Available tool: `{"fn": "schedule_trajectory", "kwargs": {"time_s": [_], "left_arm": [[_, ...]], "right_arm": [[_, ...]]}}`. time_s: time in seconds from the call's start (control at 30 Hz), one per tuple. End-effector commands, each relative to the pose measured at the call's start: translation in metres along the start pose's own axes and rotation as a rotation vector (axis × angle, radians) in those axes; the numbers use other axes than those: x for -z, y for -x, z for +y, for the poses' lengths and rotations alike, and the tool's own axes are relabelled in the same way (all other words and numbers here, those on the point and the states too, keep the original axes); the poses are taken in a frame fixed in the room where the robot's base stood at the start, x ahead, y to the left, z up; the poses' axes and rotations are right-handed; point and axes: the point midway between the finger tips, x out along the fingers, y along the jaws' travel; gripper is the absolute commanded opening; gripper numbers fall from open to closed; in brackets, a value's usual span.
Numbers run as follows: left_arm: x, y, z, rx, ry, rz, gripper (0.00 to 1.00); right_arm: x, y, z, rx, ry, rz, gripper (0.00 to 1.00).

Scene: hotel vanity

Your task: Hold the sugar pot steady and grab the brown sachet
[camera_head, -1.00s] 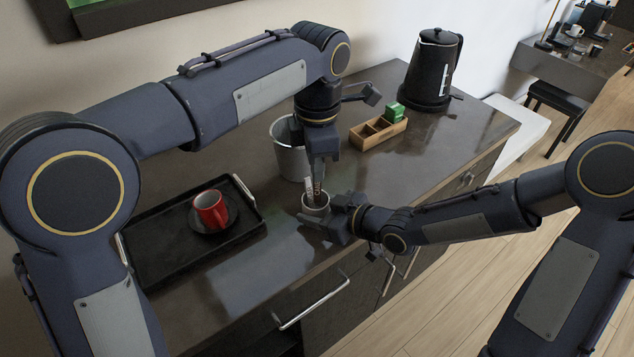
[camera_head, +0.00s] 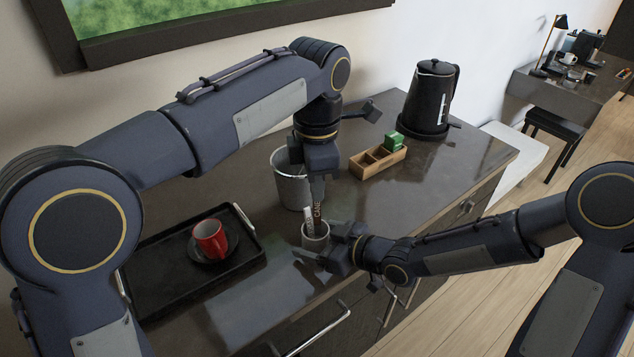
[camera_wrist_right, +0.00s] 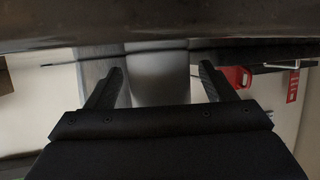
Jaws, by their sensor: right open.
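The grey sugar pot (camera_head: 316,238) stands upright on the vanity near its front edge. A white sachet (camera_head: 307,222) and the brown sachet (camera_head: 317,210), lettered CANE, stick up from it. My left gripper (camera_head: 317,190) points down just above the pot and appears shut on the brown sachet's top; its fingers partly hide each other. My right gripper (camera_head: 327,246) is open, low, with its fingers on either side of the pot. In the right wrist view the pot (camera_wrist_right: 158,78) stands between the open fingers, with gaps visible.
A metal bin (camera_head: 290,190) stands close behind the pot. A black tray (camera_head: 165,282) with a red mug (camera_head: 209,240) on a saucer is to the left. A wooden box (camera_head: 362,170) and black kettle (camera_head: 432,97) stand at the back right.

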Motion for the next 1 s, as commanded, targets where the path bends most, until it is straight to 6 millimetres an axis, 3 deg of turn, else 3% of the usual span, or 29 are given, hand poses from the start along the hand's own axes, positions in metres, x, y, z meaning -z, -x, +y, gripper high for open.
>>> {"fn": "schedule_trajectory", "kwargs": {"time_s": [0.17, 0.4, 0.6, 1.0], "left_arm": [[0.000, 0.000, 0.000, 0.000, 0.000, 0.000, 0.00], [0.000, 0.000, 0.000, 0.000, 0.000, 0.000, 0.00], [0.000, 0.000, 0.000, 0.000, 0.000, 0.000, 0.00], [0.000, 0.000, 0.000, 0.000, 0.000, 0.000, 0.00]], "right_arm": [[0.000, 0.022, 0.002, -0.006, 0.000, 0.000, 0.77], [0.000, 0.074, 0.003, -0.010, 0.002, 0.001, 0.77], [0.000, 0.104, 0.002, -0.009, 0.003, 0.002, 0.77], [0.000, 0.119, 0.000, 0.001, 0.000, 0.000, 0.77]]}}
